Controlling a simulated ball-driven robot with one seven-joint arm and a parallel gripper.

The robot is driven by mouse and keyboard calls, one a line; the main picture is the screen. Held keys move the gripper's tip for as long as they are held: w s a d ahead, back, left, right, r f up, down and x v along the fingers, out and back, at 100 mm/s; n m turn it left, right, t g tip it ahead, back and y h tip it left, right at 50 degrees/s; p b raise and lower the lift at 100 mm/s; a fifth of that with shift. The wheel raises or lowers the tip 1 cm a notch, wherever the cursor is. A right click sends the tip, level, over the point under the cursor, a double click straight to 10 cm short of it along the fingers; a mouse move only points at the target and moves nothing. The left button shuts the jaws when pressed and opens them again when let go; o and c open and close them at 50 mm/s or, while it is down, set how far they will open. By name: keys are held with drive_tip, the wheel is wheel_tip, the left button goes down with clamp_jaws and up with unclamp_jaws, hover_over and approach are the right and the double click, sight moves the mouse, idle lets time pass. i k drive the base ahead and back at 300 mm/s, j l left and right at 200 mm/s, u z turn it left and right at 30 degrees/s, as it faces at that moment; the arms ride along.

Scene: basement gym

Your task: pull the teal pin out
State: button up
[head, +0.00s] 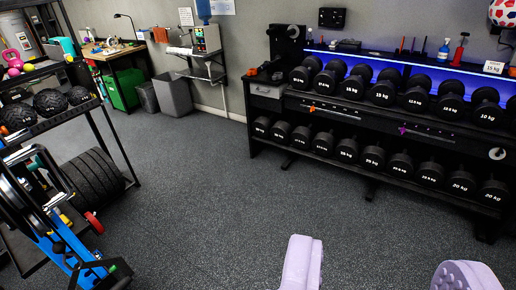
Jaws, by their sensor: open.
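I cannot clearly make out a teal pin. On the dumbbell rack (272,104), a small orange piece (312,109) and a small purple piece (402,130) show on the front rail; whether they are pins I cannot tell. A small bluish thing (309,37) stands at the left of the rack's top, too small to identify. My gripper (384,268) shows as two lilac fingers at the bottom edge, wide apart. It is open, with only floor visible between the fingers, well in front of the rack and touching nothing I can see.
Two rows of black dumbbells (352,87) fill the rack. A black shelf unit (110,133) with weights and a blue frame (62,243) stand at the left. Grey bins (173,95) and a green box (122,90) sit at the back. The middle floor is clear.

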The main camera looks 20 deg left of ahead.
sight(38, 163)
drive_tip(key=i+u, duration=0.25)
drive_tip(key=u, duration=0.2)
drive_tip(key=i+l+u, duration=0.2)
drive_tip(key=u, duration=0.25)
drive_tip(key=i+l+u, duration=0.25)
drive_tip(key=u, duration=0.15)
drive_tip(key=i+l+u, duration=0.2)
drive_tip(key=u, duration=0.25)
drive_tip(key=i+l+u, duration=0.15)
drive_tip(key=l+u, duration=0.3)
drive_tip(key=i+l+u, duration=0.1)
drive_tip(key=l+u, duration=0.15)
drive_tip(key=i+l+u, duration=0.2)
drive_tip(key=l, duration=0.3)
drive_tip(key=l+u, duration=0.25)
drive_tip(key=k+l, duration=0.05)
drive_tip(key=l, duration=0.05)
